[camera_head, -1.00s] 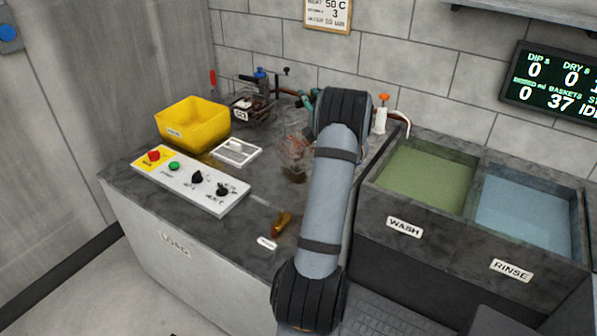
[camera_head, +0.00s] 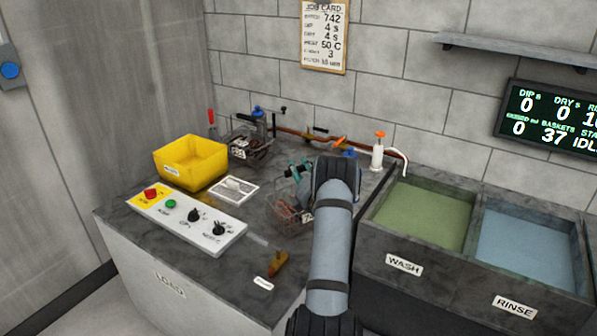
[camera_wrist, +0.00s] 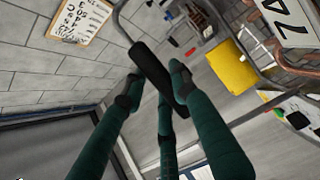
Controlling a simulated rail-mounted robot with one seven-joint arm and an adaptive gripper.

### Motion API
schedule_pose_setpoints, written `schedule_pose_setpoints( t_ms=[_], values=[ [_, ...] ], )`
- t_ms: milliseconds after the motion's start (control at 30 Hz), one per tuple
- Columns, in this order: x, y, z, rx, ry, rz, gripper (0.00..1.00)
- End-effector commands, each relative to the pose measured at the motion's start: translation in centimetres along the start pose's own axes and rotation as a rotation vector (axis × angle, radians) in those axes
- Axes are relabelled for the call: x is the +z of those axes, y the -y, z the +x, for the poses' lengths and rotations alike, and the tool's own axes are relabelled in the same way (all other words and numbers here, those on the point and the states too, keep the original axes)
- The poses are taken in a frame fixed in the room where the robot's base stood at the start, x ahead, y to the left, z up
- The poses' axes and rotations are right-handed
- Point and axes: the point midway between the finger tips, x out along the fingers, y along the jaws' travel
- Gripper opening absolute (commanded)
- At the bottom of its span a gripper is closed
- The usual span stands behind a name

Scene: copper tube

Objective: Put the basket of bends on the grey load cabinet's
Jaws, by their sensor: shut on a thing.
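A wire basket (camera_head: 288,212) holding copper-coloured pieces is over the dark top of the load cabinet (camera_head: 165,283), close to the wash tank side. My gripper (camera_head: 297,170) is above it, partly hidden by my arm. In the wrist view my gripper (camera_wrist: 155,84) is shut on the basket's black handle grip (camera_wrist: 158,76). The basket's wire rim and a white number tag (camera_wrist: 287,20) show at the upper right there. I cannot tell whether the basket's base touches the cabinet top.
A white dispenser (camera_head: 378,153) stands behind. Wash (camera_head: 400,264) and rinse (camera_head: 515,303) tanks are right.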

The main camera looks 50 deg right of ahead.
Motion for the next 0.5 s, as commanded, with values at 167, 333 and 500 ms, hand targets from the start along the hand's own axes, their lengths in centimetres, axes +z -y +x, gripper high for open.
schedule_pose_setpoints(
  t_ms=[167,333,500],
  values=[
    [0.08,0.12,0.10,0.013,0.002,0.000,0.00],
    [0.08,0.12,0.09,0.012,0.002,0.000,0.00],
    [-0.01,0.75,0.02,0.002,0.000,0.000,0.30]
  ],
)
